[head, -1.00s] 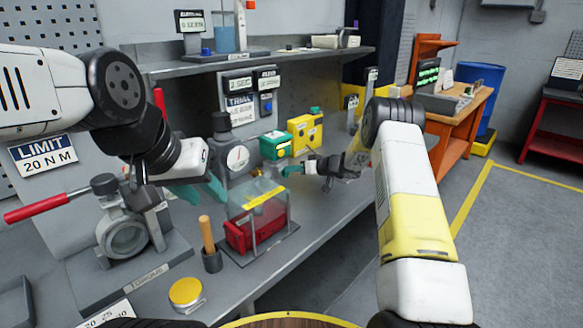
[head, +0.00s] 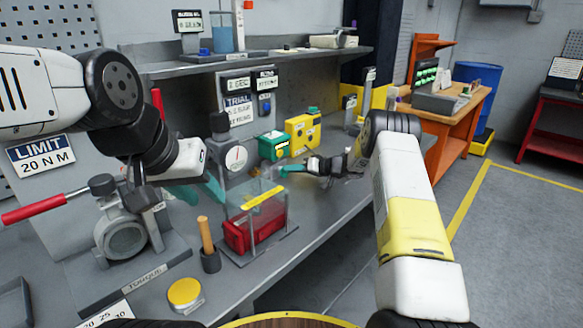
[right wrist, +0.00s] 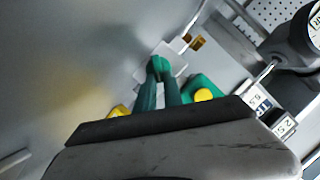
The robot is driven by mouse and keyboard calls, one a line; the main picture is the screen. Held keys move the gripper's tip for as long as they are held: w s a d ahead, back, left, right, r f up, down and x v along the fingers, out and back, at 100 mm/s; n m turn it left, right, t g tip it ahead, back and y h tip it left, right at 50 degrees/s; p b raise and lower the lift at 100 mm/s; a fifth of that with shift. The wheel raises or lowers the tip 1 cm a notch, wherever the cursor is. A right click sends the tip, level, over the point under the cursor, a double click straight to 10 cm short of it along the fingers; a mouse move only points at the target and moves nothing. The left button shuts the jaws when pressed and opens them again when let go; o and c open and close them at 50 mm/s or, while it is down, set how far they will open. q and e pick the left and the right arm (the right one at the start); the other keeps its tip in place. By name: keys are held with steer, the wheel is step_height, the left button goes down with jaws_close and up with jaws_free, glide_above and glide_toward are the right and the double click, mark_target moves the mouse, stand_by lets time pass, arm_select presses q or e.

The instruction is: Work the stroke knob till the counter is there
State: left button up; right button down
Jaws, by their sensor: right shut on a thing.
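My right gripper (head: 284,171) is in front of the green box (head: 273,146) on the bench. In the right wrist view its teal fingers (right wrist: 160,66) are together, shut on a small part that they hide, which I take for the stroke knob. A pale square plate (right wrist: 172,58) lies behind the fingertips. A grey unit with a round white dial (head: 237,158) stands left of the green box. Two small displays (head: 252,82) hang above a TRIAL sign; their digits are too blurred to read surely. My left gripper (head: 200,190) is open and empty, its teal fingers apart.
A clear-topped case with a red block (head: 245,232) stands in front of the dial unit. A yellow box (head: 303,133) is right of the green one. A wooden-handled tool (head: 206,235), a yellow-lidded tin (head: 185,292) and a red-handled torque rig (head: 122,236) are at the front left.

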steer(key=c, duration=1.5)
jaws_free()
steer(key=shift+o, duration=0.2)
steer(key=shift+v, duration=3.95)
steer(key=shift+c, duration=0.2)
